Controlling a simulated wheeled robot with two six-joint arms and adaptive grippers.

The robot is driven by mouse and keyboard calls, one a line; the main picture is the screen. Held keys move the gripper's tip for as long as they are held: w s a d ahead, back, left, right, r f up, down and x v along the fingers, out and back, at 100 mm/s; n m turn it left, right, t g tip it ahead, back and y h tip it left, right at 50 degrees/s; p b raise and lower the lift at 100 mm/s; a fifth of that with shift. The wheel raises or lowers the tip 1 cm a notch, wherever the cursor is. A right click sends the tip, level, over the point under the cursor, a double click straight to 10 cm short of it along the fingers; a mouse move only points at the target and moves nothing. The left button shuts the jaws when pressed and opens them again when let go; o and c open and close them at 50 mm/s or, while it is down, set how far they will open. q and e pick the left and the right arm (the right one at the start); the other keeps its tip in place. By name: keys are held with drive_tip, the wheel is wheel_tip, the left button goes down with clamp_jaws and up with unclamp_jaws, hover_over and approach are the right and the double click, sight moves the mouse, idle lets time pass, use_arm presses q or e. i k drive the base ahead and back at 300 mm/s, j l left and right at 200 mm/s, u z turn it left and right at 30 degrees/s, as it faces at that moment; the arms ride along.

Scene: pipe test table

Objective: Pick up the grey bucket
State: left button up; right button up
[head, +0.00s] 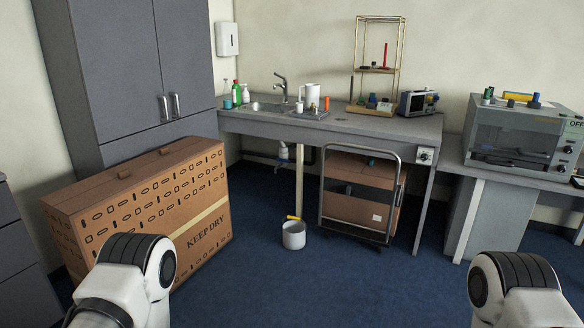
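The grey bucket (294,237) stands upright on the blue carpet in front of the sink table. It is small and light grey, with a yellow grip (293,218) at its rim. It is well ahead of me, near the middle of the head view. My left and right arms show only as white and black links at the bottom left and bottom right. Neither gripper is in view, and nothing touches the bucket.
A large KEEP DRY box (150,210) stands left of the bucket. A hand cart (362,193) with a brown box stands under the sink table (330,122), right of the bucket. A side table (515,177) is at the right. The carpet (330,285) before the bucket is clear.

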sight(294, 231)
drive_tip(key=i+j+u, duration=0.25)
drive_tip(key=i, duration=0.6)
drive_tip(key=i+u, duration=0.3)
drive_tip(key=i, duration=0.6)
drive_tip(key=i+j+z, duration=0.15)
drive_tip(key=i+z, duration=0.3)
drive_tip(key=i, duration=0.15)
drive_tip(key=i+j+z, duration=0.3)
drive_tip(key=i+z, duration=0.2)
drive_tip(key=i+j+z, duration=0.9)
drive_tip(key=j, duration=0.35)
drive_tip(key=i+j+z, duration=0.25)
drive_tip(key=j+z, duration=0.2)
drive_tip(key=j, duration=0.35)
